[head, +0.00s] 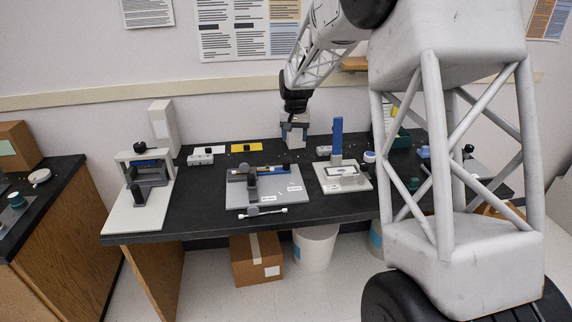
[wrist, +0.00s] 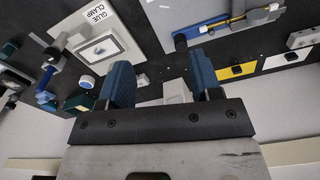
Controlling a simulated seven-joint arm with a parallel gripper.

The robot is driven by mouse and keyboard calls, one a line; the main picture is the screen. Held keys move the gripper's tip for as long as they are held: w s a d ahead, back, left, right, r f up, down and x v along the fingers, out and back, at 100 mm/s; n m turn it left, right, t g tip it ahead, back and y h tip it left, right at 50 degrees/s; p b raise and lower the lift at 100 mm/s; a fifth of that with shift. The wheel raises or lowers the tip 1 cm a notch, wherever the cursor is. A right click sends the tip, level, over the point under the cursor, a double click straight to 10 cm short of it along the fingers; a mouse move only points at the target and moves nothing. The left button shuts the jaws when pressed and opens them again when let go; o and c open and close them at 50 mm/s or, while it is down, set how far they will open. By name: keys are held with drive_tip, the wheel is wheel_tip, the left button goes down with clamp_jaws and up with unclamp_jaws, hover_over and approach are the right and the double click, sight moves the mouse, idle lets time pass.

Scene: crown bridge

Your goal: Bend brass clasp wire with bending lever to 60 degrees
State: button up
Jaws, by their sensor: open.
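A grey plate (head: 284,187) lies on the middle of the black table and carries a bending fixture. A dark lever-like arm (head: 252,187) runs across it from back to front. A thin yellow strip beside a blue piece (wrist: 238,18) shows on the plate in the wrist view; I cannot tell whether it is the brass wire. The wire's bend angle is too small to read. My gripper (head: 294,144) is over the back of the table, behind and a little right of the plate. In the wrist view its two blue fingers (wrist: 163,82) are apart, with nothing visibly held.
A glue clamp plate (head: 356,184) with a tall blue post (head: 337,137) stands right of the grey plate. A press-like frame on a white base (head: 140,216) stands at left. A yellow card (head: 248,147) and small white blocks (head: 200,159) lie at the back. The front edge is mostly clear.

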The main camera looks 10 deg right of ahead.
hover_over(286, 161)
drive_tip(key=shift+m+g, duration=0.3)
wheel_tip(286, 161, down, 12)
drive_tip(key=shift+w+f, duration=0.1)
drive_tip(key=shift+w, duration=0.05)
drive_tip(key=shift+d+f, duration=0.1)
drive_tip(key=shift+f, duration=3.8)
clamp_jaws()
